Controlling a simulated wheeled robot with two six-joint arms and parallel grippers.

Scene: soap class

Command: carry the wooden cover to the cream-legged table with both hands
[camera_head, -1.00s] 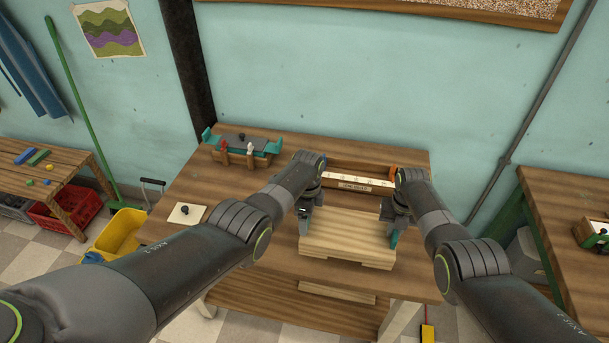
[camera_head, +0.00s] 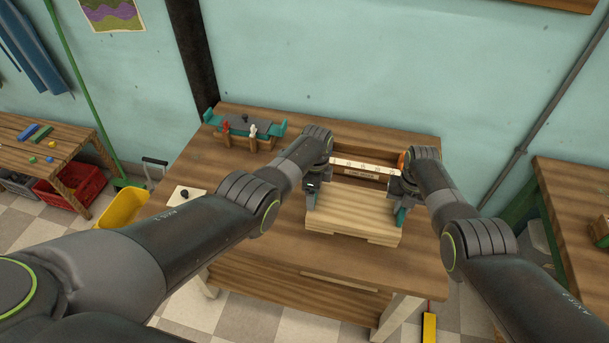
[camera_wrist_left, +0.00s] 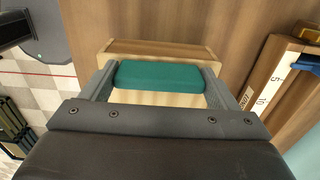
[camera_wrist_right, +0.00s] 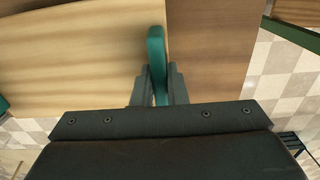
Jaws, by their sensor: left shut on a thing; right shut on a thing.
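The wooden cover (camera_head: 350,217) is a pale slatted board with teal grips at its ends. A cream leg (camera_head: 400,312) shows at the table's front right.
Behind the cover stands a wooden box with a white scale strip (camera_head: 356,168). A teal-and-grey fixture (camera_head: 245,128) is at the back left, a white card with a dark knob (camera_head: 187,197) at the left. Another table (camera_head: 577,205) stands at right. A yellow bin (camera_head: 122,207) is on the floor.

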